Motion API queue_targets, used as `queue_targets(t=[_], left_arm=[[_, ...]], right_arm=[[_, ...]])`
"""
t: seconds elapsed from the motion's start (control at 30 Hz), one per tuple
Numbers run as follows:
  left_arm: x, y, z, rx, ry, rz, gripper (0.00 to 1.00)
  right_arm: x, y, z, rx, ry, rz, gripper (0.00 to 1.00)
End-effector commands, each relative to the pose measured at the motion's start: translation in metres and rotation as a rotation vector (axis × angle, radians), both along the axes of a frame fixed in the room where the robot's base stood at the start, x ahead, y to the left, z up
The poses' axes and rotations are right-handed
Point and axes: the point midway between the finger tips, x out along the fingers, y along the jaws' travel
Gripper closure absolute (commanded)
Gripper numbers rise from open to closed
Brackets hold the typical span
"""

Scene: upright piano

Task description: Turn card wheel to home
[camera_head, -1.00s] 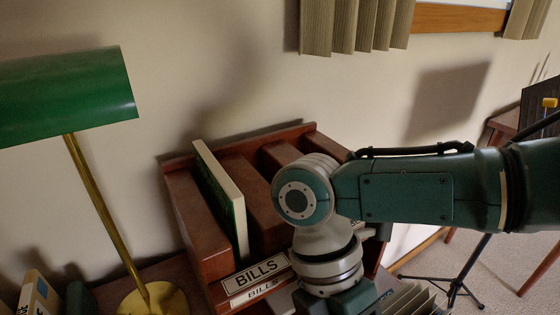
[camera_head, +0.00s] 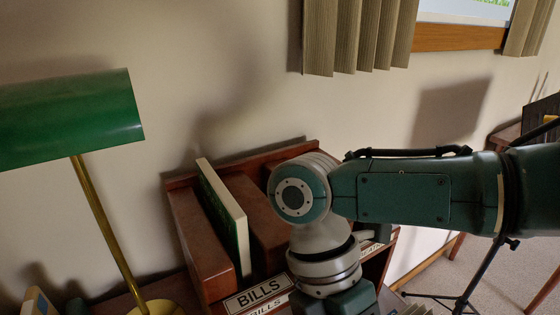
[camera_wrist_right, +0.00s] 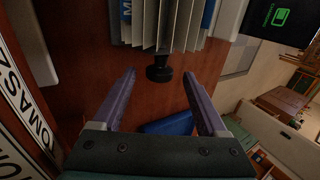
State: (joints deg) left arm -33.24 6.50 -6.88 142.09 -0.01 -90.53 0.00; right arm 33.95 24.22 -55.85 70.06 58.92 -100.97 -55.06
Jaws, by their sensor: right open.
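The card wheel shows in the right wrist view as a fan of pale cards (camera_wrist_right: 165,22) with blue tabs, at the top. A black knob (camera_wrist_right: 158,72) sticks out just below the cards. My right gripper (camera_wrist_right: 159,77) has two purple fingers spread apart, one on each side of the knob in the picture. I cannot tell how far the fingertips are from it, and nothing is held. In the head view my right arm comes in from the right and its gripper is below the frame. My left gripper is not in view.
A wooden rack (camera_head: 192,225) labelled BILLS holds a green book (camera_head: 228,215) beside my right arm. A green lamp (camera_head: 70,120) stands at left. A blue object (camera_wrist_right: 170,124) lies between the fingers. Lettered labels (camera_wrist_right: 20,95) are close at left in the wrist view.

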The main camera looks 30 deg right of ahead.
Motion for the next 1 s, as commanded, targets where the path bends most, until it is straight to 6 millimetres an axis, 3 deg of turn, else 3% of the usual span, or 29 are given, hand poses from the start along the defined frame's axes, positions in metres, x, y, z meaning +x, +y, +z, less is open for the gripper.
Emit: queue_targets(t=[0.2, 0.4, 1.0], left_arm=[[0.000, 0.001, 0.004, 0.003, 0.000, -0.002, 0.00], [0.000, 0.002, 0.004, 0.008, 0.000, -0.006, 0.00], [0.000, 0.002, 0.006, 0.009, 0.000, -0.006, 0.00]], right_arm=[[0.024, 0.000, 0.041, 0.000, -0.004, 0.000, 0.24], [0.036, 0.000, 0.063, 0.000, -0.002, -0.001, 0.24], [0.036, 0.002, 0.067, 0.000, -0.002, -0.001, 0.24]])
